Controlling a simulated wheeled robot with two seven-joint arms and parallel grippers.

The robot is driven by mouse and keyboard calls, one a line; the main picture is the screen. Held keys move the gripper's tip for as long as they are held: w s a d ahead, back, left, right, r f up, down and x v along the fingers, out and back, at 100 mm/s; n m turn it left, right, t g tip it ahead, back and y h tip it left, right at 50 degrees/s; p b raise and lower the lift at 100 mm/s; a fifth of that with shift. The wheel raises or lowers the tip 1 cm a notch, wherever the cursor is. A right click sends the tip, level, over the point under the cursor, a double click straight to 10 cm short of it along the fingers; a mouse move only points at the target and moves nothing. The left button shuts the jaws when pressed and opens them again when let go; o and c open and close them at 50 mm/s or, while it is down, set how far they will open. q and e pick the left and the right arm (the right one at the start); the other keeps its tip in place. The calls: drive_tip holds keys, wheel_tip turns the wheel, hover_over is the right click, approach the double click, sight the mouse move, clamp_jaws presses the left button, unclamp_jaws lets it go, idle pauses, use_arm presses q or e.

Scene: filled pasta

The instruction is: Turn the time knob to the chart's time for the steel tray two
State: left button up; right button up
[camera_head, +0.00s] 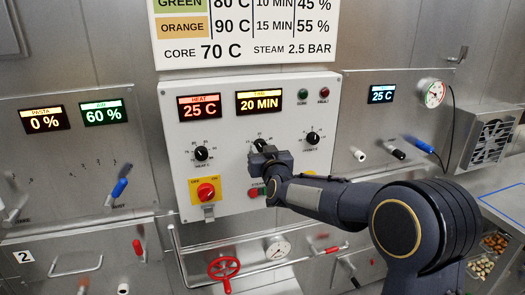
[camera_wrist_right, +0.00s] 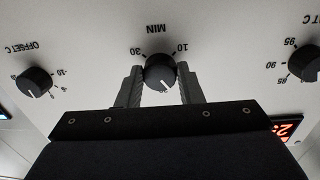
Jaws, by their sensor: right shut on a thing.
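The time knob (camera_head: 260,145), a black dial, sits in the middle of the white control panel (camera_head: 238,205). In the right wrist view it is the knob (camera_wrist_right: 160,71) marked MIN, with 10 and 30 beside it. My right gripper (camera_head: 264,160) has its two fingers on either side of this knob (camera_wrist_right: 160,88) and is shut on it. The time display (camera_head: 259,101) above reads 20 MIN. The chart (camera_head: 245,30) shows a green row with 10 MIN and an orange row with 15 MIN. The steel tray two cannot be made out. My left gripper is not in view.
The heat knob (camera_head: 201,153) and the offset knob (camera_head: 312,138) flank the time knob. The heat display (camera_head: 200,106) reads 25 C. A red switch (camera_head: 206,192) on yellow sits below left. A red valve wheel (camera_head: 223,268) and pipe stand below the panel.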

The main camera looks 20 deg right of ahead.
drive_tip(key=shift+d+n+t+y+b, duration=0.2)
drive_tip(key=shift+n+b, duration=1.55)
drive_tip(key=shift+n, duration=3.5)
drive_tip(key=shift+n+t+y+b, duration=0.25)
drive_tip(key=shift+n+b, duration=1.45)
drive_tip(key=shift+n, duration=3.55)
drive_tip(key=o, duration=1)
drive_tip(key=shift+s, duration=0.1)
drive_tip(key=shift+s+d+f+b, duration=0.1)
drive_tip(key=shift+s+b, duration=0.25)
drive_tip(key=shift+s, duration=1.55)
drive_tip(key=shift+s+d+f+b, duration=0.1)
drive_tip(key=shift+s+b, duration=0.25)
drive_tip(key=shift+s, duration=1.55)
